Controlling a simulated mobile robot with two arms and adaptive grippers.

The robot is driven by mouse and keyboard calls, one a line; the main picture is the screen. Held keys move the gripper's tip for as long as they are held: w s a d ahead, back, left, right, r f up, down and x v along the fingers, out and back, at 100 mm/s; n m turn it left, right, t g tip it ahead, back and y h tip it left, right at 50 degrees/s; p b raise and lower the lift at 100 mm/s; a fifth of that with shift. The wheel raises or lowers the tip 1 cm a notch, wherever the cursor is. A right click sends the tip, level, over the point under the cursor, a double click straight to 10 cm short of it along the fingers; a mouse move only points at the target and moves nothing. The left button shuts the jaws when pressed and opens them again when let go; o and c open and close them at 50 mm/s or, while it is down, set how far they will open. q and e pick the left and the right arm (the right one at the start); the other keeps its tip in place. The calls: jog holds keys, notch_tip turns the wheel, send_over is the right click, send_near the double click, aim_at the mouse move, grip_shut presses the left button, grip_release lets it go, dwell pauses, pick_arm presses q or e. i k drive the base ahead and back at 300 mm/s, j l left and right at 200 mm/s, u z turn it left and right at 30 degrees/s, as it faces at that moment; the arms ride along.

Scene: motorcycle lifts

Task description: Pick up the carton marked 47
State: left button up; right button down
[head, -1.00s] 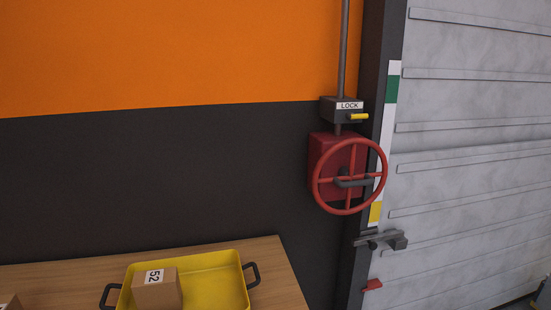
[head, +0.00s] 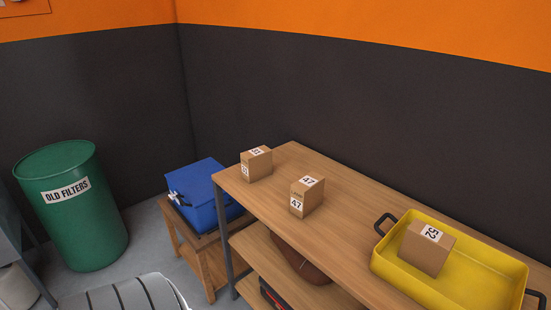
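The carton marked 47 (head: 307,196) is a small brown box with white labels on its top and front. It stands upright on the wooden bench top (head: 345,226), near the front edge. Neither of my grippers shows in the head view.
Another carton (head: 256,164) stands at the bench's left end, its number hard to read. To the right, a yellow tray (head: 480,290) holds a carton marked 52 (head: 428,248). A blue box (head: 205,192) sits on a low wooden stand beside a green OLD FILTERS drum (head: 71,205).

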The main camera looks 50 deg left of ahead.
aim_at(306, 193)
jog(key=u, duration=1.35)
jog(key=i+l+z, duration=0.1)
jog(key=l+z, duration=0.15)
jog(key=i+l+z, duration=0.25)
jog(key=k+j, duration=0.05)
jog(key=k, duration=0.05)
